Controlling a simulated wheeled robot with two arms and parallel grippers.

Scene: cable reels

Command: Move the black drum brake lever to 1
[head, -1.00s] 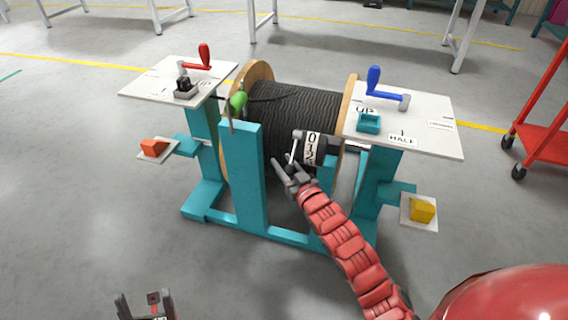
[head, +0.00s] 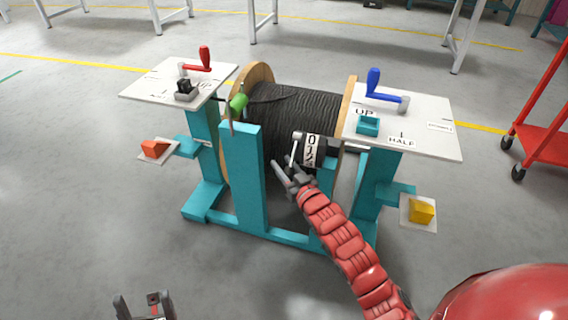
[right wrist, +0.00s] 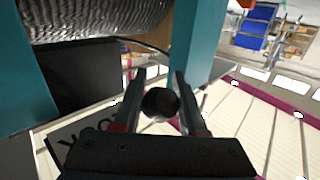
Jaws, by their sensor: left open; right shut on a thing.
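The black drum brake lever (head: 295,152) is a thin pale rod beside a white dial (head: 313,149) marked with 0, 1 and 2, in front of the cable drum. Its dark round knob (right wrist: 160,104) shows in the right wrist view between the two fingers. My right gripper (head: 283,168) is shut on this knob at the lever's lower end. The gripper partly hides the knob in the head view, and I cannot tell which number the lever points at. My left gripper (head: 142,296) is open and empty at the bottom edge, away from the stand.
The black cable drum (head: 292,112) sits in a teal frame (head: 244,180). White side panels carry a red crank (head: 204,57) and a blue crank (head: 375,82). A green knob (head: 239,102) stands near the left flange. A red cart (head: 545,140) stands at right.

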